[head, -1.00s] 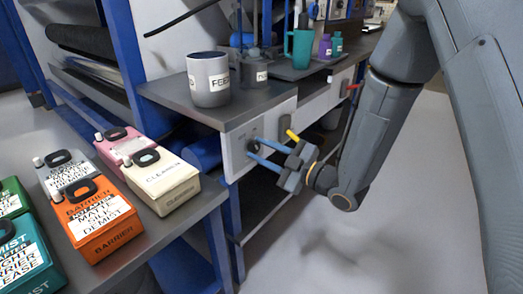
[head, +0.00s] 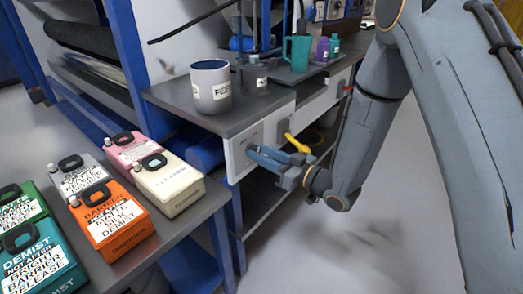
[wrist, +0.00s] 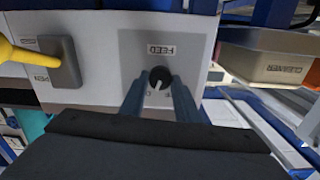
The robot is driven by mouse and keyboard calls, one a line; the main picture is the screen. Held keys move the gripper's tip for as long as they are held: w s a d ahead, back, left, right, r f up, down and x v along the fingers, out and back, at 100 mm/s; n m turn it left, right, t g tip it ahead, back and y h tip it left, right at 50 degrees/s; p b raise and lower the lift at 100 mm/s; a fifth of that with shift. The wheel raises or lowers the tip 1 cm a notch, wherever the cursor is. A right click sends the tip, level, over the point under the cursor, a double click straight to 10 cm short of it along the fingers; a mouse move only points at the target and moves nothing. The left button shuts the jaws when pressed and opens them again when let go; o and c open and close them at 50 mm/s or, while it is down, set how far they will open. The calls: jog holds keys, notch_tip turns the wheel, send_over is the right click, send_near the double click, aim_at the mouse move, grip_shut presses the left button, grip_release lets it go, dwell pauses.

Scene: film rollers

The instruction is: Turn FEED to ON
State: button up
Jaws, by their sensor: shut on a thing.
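The FEED knob (wrist: 160,78) is small, round and dark, on a grey plate below an upside-down FEED label in the wrist view. Its white pointer mark points down and slightly left in that view; the small markings beside it are too small to read. My gripper (wrist: 159,92) is shut on the knob, with one blue finger at each side. In the head view, my gripper (head: 254,153) reaches the front panel (head: 240,160) from the right, and its fingers hide the knob.
A yellow lever (head: 298,143) sticks out close beside my gripper; it also shows in the wrist view (wrist: 18,53). A grey mug (head: 211,88) stands on the bench above. Several jugs, including an orange one (head: 115,228), stand on a table at left. The floor at right is clear.

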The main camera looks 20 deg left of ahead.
jog(key=shift+m+p, duration=0.55)
jog(key=shift+m, duration=0.55)
jog(key=o, duration=1)
jog(key=shift+o, duration=0.2)
jog(key=shift+d, duration=0.1)
jog(key=v, duration=0.7)
jog(key=shift+d, duration=0.25)
